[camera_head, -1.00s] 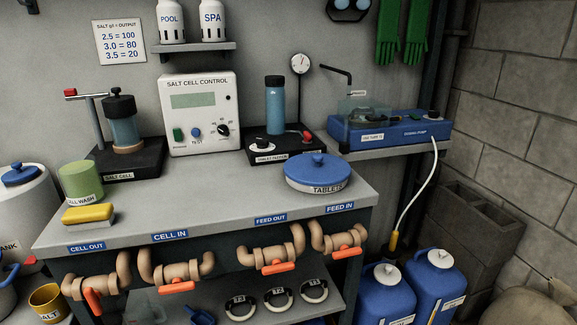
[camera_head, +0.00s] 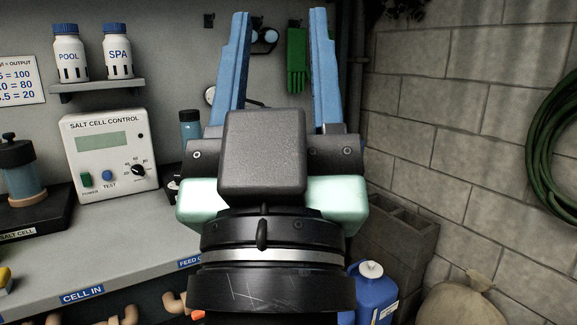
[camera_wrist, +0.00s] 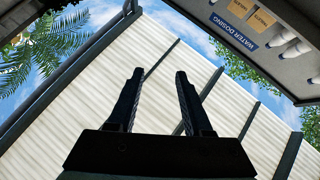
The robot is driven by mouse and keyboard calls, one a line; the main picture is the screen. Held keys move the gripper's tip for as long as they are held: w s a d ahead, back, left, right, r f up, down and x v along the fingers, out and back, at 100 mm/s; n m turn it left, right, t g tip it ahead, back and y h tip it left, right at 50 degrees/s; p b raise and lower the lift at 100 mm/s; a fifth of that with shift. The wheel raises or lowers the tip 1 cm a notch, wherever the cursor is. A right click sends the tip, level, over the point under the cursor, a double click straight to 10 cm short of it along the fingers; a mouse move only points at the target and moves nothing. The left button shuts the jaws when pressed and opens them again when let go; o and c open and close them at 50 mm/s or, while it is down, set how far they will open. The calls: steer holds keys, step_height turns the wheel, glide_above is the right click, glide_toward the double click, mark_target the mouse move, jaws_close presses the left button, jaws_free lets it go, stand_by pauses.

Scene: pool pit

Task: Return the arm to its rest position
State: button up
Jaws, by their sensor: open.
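My gripper (camera_head: 279,75) is raised in front of the head camera, its two blue fingers pointing up and spread wide with nothing between them. It hides the right part of the bench (camera_head: 125,262) and much of what stands there. In the wrist view my gripper (camera_wrist: 155,75) shows as two dark fingers, apart and empty. Behind them are a pale corrugated roof (camera_wrist: 90,95) and sky.
The salt cell control box (camera_head: 110,157) and salt cell (camera_head: 22,172) stand on the bench at left. POOL and SPA bottles (camera_head: 70,55) sit on a shelf (camera_head: 97,87). Right are a block wall (camera_head: 440,110), green hose (camera_head: 555,140), blue jug (camera_head: 372,295) and sack (camera_head: 462,303).

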step_height(320, 180, up, 26)
steer(key=s+p, duration=0.2)
steer(key=p, duration=2.1)
steer(key=shift+d+f+m+t+p, duration=0.2)
steer(key=shift+d+m+t+p, duration=0.1)
steer(key=shift+p, duration=0.05)
